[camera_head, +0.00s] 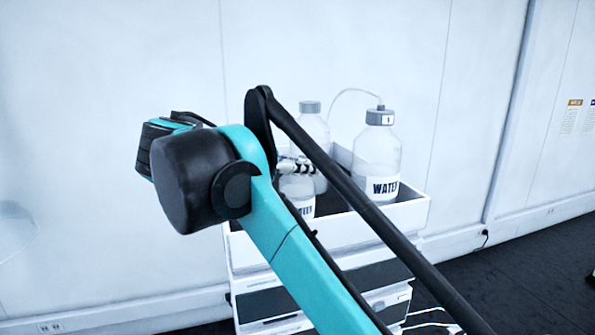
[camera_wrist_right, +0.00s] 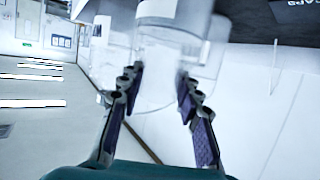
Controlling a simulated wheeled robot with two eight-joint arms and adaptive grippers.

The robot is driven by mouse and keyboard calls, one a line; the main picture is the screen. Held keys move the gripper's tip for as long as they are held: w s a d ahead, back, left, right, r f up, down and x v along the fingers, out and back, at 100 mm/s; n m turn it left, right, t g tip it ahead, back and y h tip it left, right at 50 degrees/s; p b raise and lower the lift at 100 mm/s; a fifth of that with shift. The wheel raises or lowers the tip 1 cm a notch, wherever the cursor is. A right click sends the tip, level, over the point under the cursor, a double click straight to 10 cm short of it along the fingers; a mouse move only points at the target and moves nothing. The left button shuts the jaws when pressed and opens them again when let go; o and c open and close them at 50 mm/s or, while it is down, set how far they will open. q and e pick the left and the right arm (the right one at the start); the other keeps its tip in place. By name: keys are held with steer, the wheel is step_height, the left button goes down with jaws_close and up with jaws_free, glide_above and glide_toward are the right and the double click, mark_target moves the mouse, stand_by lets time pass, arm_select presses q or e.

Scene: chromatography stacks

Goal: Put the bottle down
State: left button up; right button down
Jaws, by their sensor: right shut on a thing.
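A clear bottle (camera_head: 298,186) with a partly covered WATER label is at the front left of a white tray-topped stack (camera_head: 412,216). My right gripper (camera_head: 294,166) is shut on this bottle, and my own arm hides much of both. In the right wrist view the clear bottle (camera_wrist_right: 160,85) sits between the two fingers of the right gripper (camera_wrist_right: 160,88). I cannot tell whether its base touches the tray. My left gripper is not in view.
A clear bottle with a grey cap (camera_head: 311,124) stands behind. Another WATER bottle (camera_head: 378,162) with a tube in its cap stands to the right in the tray. The tray has a raised rim. Stacked modules (camera_head: 272,303) are below, with a wall behind.

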steer(key=shift+f, duration=0.4)
steer(key=shift+w+f, duration=0.25)
steer(key=shift+w, duration=0.05)
steer(key=shift+s, duration=0.1)
steer(key=shift+f, duration=0.1)
steer(key=c, duration=1.1)
jaws_free()
steer(key=shift+s, duration=0.1)
steer(key=shift+o, duration=0.3)
